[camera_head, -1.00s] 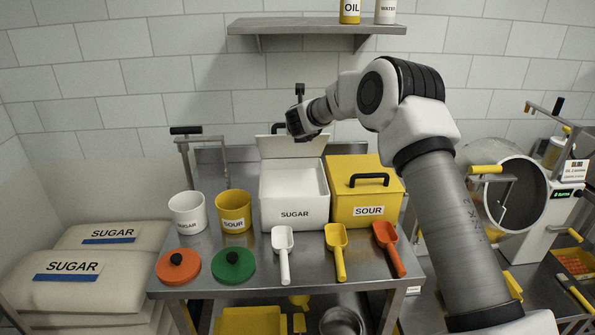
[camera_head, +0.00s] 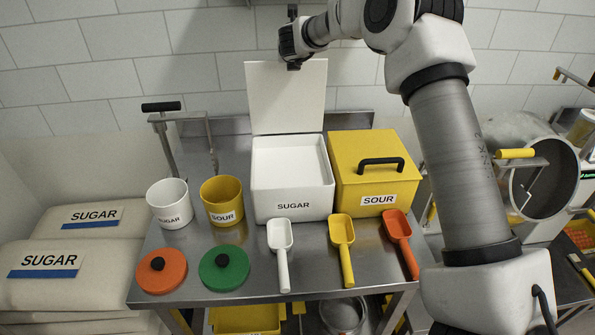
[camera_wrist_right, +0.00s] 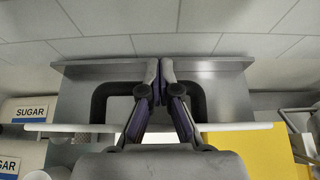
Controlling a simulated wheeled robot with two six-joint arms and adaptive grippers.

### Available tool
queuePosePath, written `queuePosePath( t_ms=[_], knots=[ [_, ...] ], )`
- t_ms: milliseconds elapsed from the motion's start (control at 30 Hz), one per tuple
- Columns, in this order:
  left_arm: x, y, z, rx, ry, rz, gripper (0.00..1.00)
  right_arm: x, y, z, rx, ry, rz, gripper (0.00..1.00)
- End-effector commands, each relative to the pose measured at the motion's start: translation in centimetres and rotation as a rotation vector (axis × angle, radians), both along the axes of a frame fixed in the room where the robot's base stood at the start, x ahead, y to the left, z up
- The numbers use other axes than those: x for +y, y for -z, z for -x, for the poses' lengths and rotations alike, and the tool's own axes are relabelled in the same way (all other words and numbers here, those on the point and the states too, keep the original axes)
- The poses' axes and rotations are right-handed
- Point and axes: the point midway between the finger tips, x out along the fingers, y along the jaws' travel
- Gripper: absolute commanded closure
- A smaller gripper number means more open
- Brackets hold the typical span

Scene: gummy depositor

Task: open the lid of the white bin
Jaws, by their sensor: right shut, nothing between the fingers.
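The white bin (camera_head: 292,207), labelled SUGAR, stands on the steel table. Its lid (camera_head: 287,97) is raised and stands about upright at the bin's back edge, so the bin's pale inside shows. My right gripper (camera_head: 292,64) is at the lid's top edge. In the right wrist view, my right gripper (camera_wrist_right: 161,72) is shut with nothing between its fingers, reaching past the lid's top edge (camera_wrist_right: 60,127). The lid's black handle (camera_wrist_right: 101,95) shows on both sides of the fingers. I cannot tell whether they touch it. My left gripper is not in view.
A closed yellow SOUR bin (camera_head: 375,170) stands right beside the white bin. White (camera_head: 169,204) and yellow (camera_head: 222,202) pots stand left. Orange (camera_head: 162,271) and green (camera_head: 224,268) covers and several scoops lie in front. The tiled wall is close behind.

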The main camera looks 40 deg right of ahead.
Motion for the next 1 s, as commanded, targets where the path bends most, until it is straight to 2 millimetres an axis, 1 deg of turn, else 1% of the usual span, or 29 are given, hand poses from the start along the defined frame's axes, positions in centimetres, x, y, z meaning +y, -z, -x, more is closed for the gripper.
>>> queuePosePath(
  t_ms=[33, 67, 800, 867, 967, 1000],
  knots=[
    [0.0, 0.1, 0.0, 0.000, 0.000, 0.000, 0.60, 0.0, 0.7, 0.1, 0.008, 0.001, -0.003, 1.00],
    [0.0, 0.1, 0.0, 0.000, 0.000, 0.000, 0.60, 0.0, 0.7, 0.1, 0.009, 0.001, -0.004, 1.00],
    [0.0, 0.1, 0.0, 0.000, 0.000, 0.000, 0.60, 0.0, 0.3, 0.1, 0.004, 0.000, -0.001, 1.00],
    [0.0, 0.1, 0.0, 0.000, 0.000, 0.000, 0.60, 0.2, 0.1, 0.4, 0.004, 0.001, -0.002, 1.00],
    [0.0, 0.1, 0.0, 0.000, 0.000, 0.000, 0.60, 0.9, -0.7, 1.5, 0.003, 0.000, -0.002, 1.00],
    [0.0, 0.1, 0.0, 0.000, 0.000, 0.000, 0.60, 1.3, -1.1, 2.1, 0.004, -0.001, -0.002, 1.00]
  ],
)
